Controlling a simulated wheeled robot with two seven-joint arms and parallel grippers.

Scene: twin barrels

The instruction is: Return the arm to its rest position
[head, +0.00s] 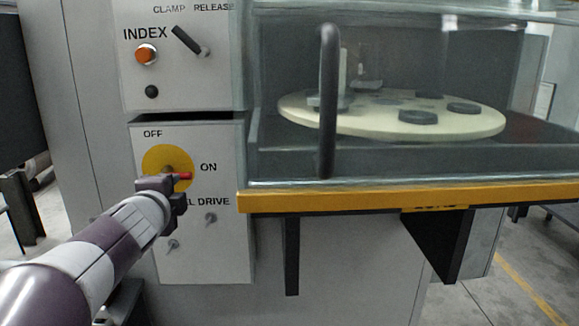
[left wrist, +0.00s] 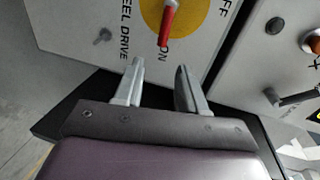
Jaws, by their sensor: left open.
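My left arm reaches in from the lower left in the head view, with its gripper (head: 168,195) in front of the lower panel. In the left wrist view the gripper (left wrist: 157,85) is open, with nothing between its two fingers. The red handle (left wrist: 168,22) of the rotary switch lies just beyond the fingertips, and I see no contact there. The switch's yellow disc (head: 160,158) is partly hidden by the gripper in the head view. The red handle (head: 183,176) points right, toward the ON label. My right gripper is not in view.
The upper panel has an orange INDEX button (head: 146,54) and a black CLAMP/RELEASE lever (head: 187,41). A clear guard with a black vertical handle (head: 328,100) and a yellow lower edge (head: 400,196) covers a round table (head: 390,118) on the right. Open floor shows at lower right.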

